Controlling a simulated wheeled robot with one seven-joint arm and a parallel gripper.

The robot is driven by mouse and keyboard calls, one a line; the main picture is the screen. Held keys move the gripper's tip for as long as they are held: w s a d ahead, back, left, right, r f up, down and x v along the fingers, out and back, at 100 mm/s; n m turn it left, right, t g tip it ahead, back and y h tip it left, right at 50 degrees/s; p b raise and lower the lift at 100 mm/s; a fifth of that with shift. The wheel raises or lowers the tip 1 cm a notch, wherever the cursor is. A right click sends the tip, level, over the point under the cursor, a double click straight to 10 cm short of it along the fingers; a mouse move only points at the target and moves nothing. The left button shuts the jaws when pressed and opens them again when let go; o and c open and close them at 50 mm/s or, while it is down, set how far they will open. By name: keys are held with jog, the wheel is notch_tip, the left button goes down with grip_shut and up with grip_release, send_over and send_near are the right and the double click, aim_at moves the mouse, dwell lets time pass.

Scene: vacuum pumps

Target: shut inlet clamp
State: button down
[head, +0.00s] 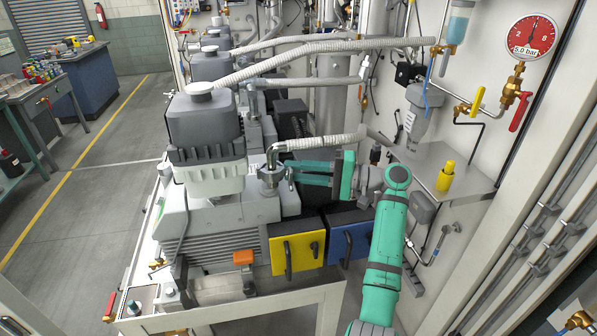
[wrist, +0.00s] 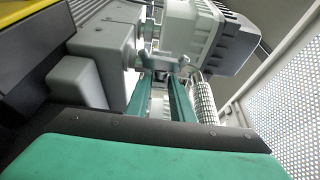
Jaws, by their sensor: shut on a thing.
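The inlet clamp (head: 268,180) is a small metal fitting on top of the front grey pump (head: 205,150), where a bent metal pipe and ribbed hose (head: 318,143) come down to it. My teal gripper (head: 291,178) reaches in from the right, its fingertips at the clamp's right side. In the wrist view my two teal fingers (wrist: 160,78) point at the clamp (wrist: 158,60) and are shut on a part of it. The exact part held is hidden by the fingers. I cannot tell whether the clamp is closed.
Yellow (head: 297,254) and blue (head: 348,244) boxes sit below my arm. More pumps and hoses are behind. Floor at left is clear.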

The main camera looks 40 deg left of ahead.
jog(key=c, duration=1.5)
grip_release()
jog(key=shift+w, duration=0.15)
jog(key=shift+c, duration=0.2)
jog(key=shift+w, duration=0.1)
jog(key=v, duration=1)
jog(key=shift+w+d, duration=0.2)
jog(key=shift+d, duration=0.15)
